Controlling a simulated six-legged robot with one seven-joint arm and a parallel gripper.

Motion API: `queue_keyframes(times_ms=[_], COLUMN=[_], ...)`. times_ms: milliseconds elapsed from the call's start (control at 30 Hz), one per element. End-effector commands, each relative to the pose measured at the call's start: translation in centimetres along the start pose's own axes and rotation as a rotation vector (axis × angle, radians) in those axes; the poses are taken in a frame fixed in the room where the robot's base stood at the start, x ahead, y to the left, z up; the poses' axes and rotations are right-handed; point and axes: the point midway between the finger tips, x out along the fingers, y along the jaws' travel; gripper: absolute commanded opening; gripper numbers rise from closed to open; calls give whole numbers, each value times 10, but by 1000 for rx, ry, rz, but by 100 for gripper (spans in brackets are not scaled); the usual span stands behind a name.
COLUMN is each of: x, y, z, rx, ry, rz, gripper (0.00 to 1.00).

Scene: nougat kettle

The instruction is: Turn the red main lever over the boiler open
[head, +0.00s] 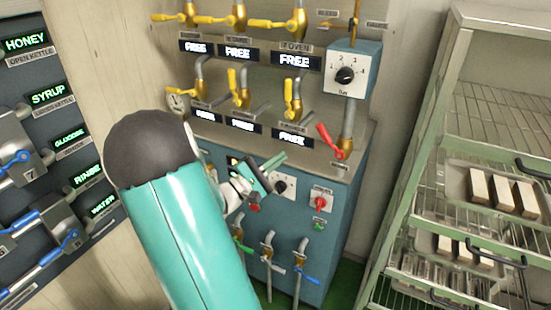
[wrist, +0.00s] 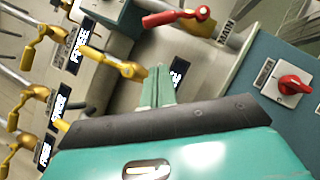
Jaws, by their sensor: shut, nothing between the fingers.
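The red main lever (head: 328,136) sits on a brass valve at the foot of a grey pipe, over the right part of the blue boiler cabinet (head: 338,205). Its handle slants up and left from the pivot. In the wrist view the red lever (wrist: 174,18) lies at the top, beside a label reading MAIN. My gripper (head: 280,159) is shut and empty, left of and a little below the lever, apart from it. In the wrist view the green fingertips (wrist: 159,70) are together, below the lever. My arm hides part of the cabinet front.
Yellow-handled valves (head: 291,98) with FREE displays stand behind and left. A dial box (head: 352,70) hangs above the lever. A red rotary switch (head: 320,200) is on the cabinet front. A tray rack (head: 420,180) stands right, across a gap. A blue-handled valve panel (head: 45,150) is at left.

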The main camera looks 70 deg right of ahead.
Motion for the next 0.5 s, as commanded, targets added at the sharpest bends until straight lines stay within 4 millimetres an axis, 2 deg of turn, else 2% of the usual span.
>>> queue_keyframes(times_ms=[100, 333, 500], x=[26, 70, 89], y=[0, 0, 1], z=[1, 0, 18], rx=[1, 2, 3], ry=[-4, -2, 0], rz=[-2, -2, -2], gripper=[0, 0, 0])
